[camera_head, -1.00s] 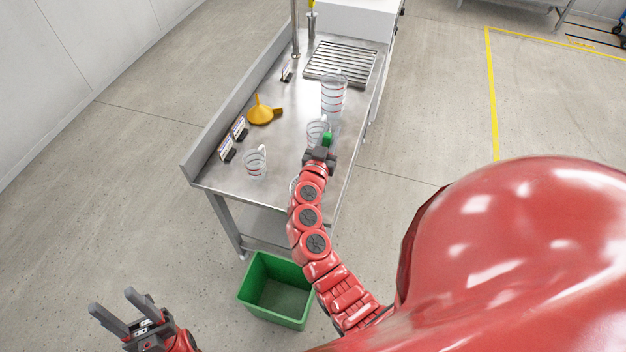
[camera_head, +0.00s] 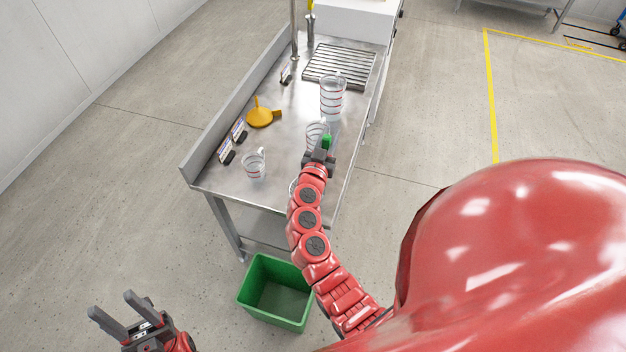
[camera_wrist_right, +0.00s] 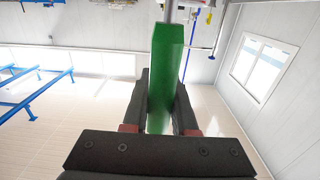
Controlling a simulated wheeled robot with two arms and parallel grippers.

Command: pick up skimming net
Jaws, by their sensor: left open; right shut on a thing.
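My right gripper (camera_head: 323,157) is over the near right part of the steel bench. It is shut on a green handle (camera_head: 327,142), which stands up between the fingers in the right wrist view (camera_wrist_right: 166,75). I take this handle to be the skimming net's; a thin grey rod continues from its far end, and no mesh shows clearly. My left gripper (camera_head: 122,316) is open and empty, out over the floor at the lower left, away from the bench.
The steel bench (camera_head: 285,140) holds a tall clear measuring jug (camera_head: 332,97), smaller clear jugs (camera_head: 253,165), a yellow funnel (camera_head: 260,116), small label stands (camera_head: 227,152) and a slotted drain rack (camera_head: 340,65). A green bin (camera_head: 276,322) stands on the floor before the bench.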

